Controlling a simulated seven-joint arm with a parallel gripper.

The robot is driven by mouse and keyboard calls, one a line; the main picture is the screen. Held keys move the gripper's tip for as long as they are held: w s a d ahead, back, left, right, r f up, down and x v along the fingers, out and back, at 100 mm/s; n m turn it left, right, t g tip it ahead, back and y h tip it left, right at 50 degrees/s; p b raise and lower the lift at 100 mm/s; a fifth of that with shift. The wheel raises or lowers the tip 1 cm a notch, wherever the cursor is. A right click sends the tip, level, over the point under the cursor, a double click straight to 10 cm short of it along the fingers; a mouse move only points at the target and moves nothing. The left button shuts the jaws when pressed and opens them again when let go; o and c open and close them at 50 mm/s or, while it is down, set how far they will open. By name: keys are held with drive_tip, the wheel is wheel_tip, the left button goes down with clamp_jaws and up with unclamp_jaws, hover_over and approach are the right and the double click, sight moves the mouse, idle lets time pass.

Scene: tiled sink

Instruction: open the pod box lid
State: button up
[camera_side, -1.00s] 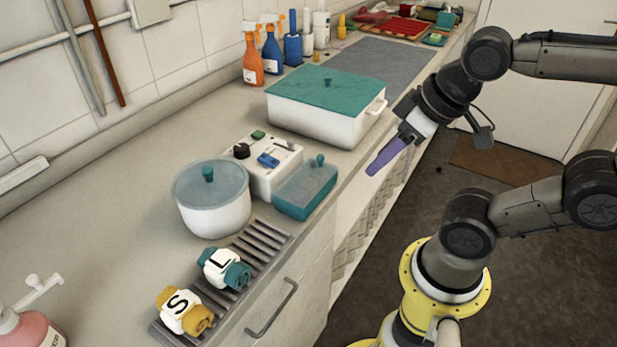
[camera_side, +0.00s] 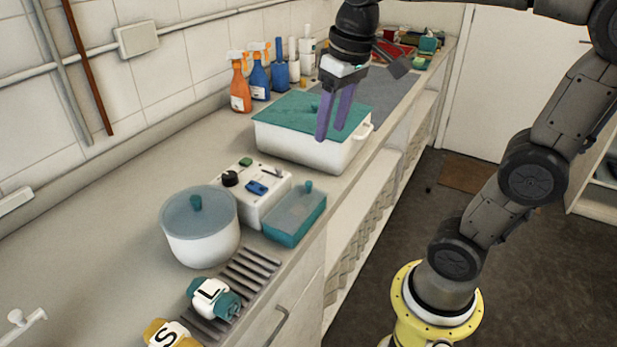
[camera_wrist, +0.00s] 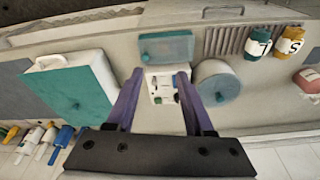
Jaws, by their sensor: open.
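A small teal box with a closed, see-through lid and a teal knob, likely the pod box (camera_side: 295,213), sits at the counter's front edge in the side view. In the wrist view this box (camera_wrist: 166,47) lies at the top middle, beyond my fingertips. My gripper (camera_side: 330,133) is open and empty, its purple fingers pointing down. In the side view it appears in front of the large white box with a teal lid (camera_side: 310,148). In the wrist view my gripper (camera_wrist: 160,73) frames the white control unit. The gripper is apart from the small box.
The white control unit (camera_side: 257,197) stands beside the small box. A white pot with a grey lid (camera_side: 200,232) is left of it. Spray bottles (camera_side: 240,88) stand along the wall.

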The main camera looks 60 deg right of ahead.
drive_tip(key=g, duration=0.1)
hover_over(309, 182)
drive_tip(key=s+a, duration=0.2)
drive_tip(key=s, duration=0.1)
drive_tip(key=w+d+f+m+g, duration=0.1)
drive_tip(key=w+d+f, duration=0.15)
drive_tip(key=f, duration=1.45)
drive_tip(key=shift+w+a+f, duration=0.2)
drive_tip(key=shift+a+f, duration=0.1)
clamp_jaws()
drive_tip(key=shift+r, duration=0.1)
